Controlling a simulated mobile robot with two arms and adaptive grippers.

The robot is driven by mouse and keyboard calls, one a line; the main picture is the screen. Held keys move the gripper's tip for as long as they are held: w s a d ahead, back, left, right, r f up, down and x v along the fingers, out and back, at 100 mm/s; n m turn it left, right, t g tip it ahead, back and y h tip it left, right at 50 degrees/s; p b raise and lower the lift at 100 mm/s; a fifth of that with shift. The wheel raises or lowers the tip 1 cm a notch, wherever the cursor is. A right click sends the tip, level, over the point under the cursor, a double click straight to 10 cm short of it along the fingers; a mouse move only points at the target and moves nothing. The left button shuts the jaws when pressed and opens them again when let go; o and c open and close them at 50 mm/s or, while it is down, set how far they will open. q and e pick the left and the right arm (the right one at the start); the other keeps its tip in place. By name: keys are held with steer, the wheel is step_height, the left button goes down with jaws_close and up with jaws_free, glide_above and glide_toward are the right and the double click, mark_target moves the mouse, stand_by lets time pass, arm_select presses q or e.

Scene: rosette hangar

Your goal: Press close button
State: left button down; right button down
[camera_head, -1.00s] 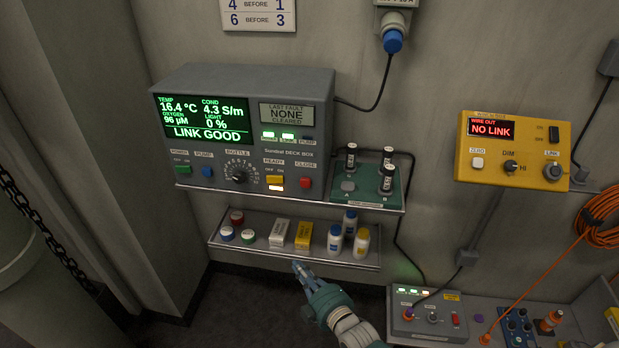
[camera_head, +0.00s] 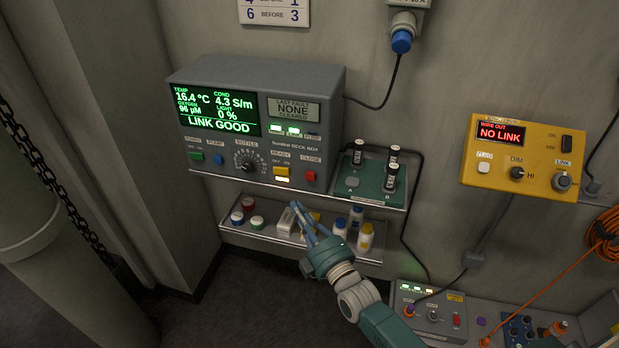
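The grey deck box (camera_head: 335,85) stands on a wall shelf, its screen reading LINK GOOD. Its red button (camera_head: 310,176), under the label CLOSE, sits at the lower right of the front, right of a yellow switch (camera_head: 281,173). My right gripper (camera_head: 302,212) reaches up from below in front of the lower shelf, its fingers pointing up. It is below the red button and apart from it. The fingers are thin and seen from behind; I cannot tell their gap. My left gripper is not in view.
The lower shelf (camera_head: 262,237) holds several small jars, boxes and bottles (camera_head: 365,237), partly behind my gripper. A yellow panel (camera_head: 516,155) reading NO LINK hangs at right.

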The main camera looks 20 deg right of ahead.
mark_target(310, 176)
steer(key=w+d+b, duration=0.4)
steer(key=w+d, duration=0.1)
steer(key=w, duration=0.2)
steer(key=shift+b, duration=0.35)
steer(key=shift+w, duration=0.1)
steer(key=shift+w, duration=0.1)
stand_by(1.1)
steer(key=shift+w+d, duration=0.2)
steer(key=shift+w, duration=0.05)
steer(key=shift+w+d+b, duration=0.25)
steer(key=shift+w+b, duration=0.1)
steer(key=shift+b, duration=0.2)
stand_by(0.5)
stand_by(0.3)
steer(key=shift+s+a+p, duration=0.5)
steer(key=shift+s+p, duration=0.15)
steer(key=shift+s, duration=0.05)
